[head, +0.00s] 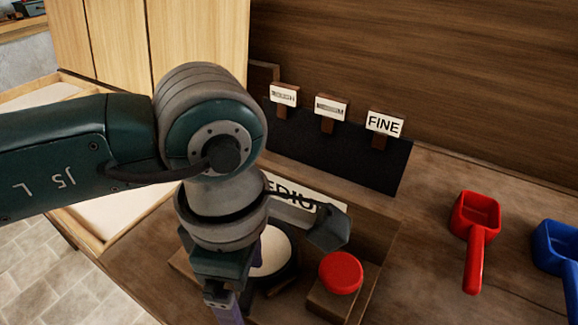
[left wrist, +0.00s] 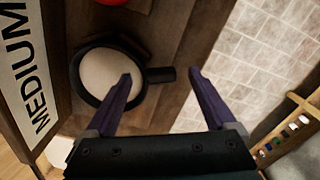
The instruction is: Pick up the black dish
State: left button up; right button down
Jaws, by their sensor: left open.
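The black dish (left wrist: 160,75) is round with a short handle and holds a pale cream content. In the left wrist view its handle points right, into the gap between my fingertips. In the head view part of the dish (head: 293,266) shows behind my left gripper (head: 235,288), which hides the rest. My left gripper (left wrist: 160,78) is open and empty, with purple fingers. One fingertip overlaps the dish's cream middle and the other lies past the handle's end. I cannot tell the height between them. My right gripper is not in view.
A red button (head: 341,272) on a wooden block stands right of the dish. A MEDIUM sign (head: 328,200) is behind it. A red scoop (head: 475,240) and a blue scoop (head: 558,250) lie right. A FINE label (head: 384,123) stands on a dark panel. The counter between panel and red scoop is clear.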

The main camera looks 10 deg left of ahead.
pick_arm(q)
jog(key=shift+f, duration=0.1)
grip_shut()
dwell(0.7)
